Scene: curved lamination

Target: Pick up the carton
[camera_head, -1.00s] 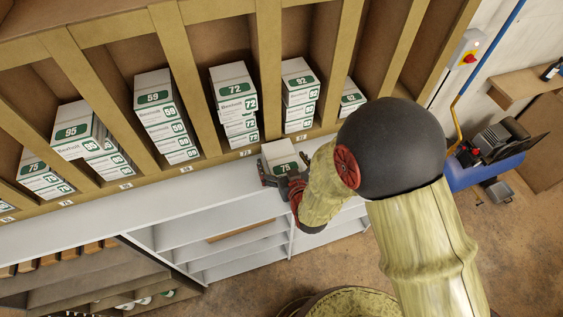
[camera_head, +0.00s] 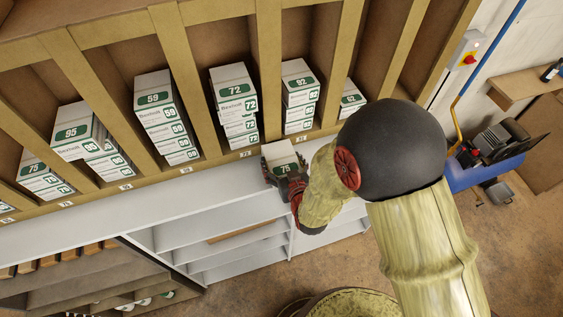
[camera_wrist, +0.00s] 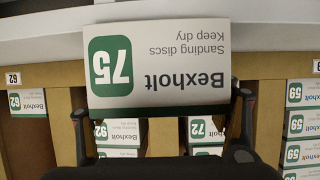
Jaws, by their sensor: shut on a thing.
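The carton (camera_head: 279,153) is white with a green label reading 75. It sits at the front of the rack, over the white ledge. In the wrist view the carton (camera_wrist: 160,62) fills the upper middle, its "Bexholt Sanding discs" print upside down. My gripper (camera_head: 284,172) is shut on the carton, with a finger at each side. The fingers of my gripper (camera_wrist: 163,115) also show in the wrist view at the carton's lower corners. I cannot tell whether the carton touches the ledge.
A wooden rack with dividers (camera_head: 183,68) holds stacks of similar cartons, such as the 72 stack (camera_head: 233,90), the 92 stack (camera_head: 299,84) and the 59 stack (camera_head: 157,105). The white ledge (camera_head: 150,200) is clear to the left. A blue machine (camera_head: 485,170) stands at the right.

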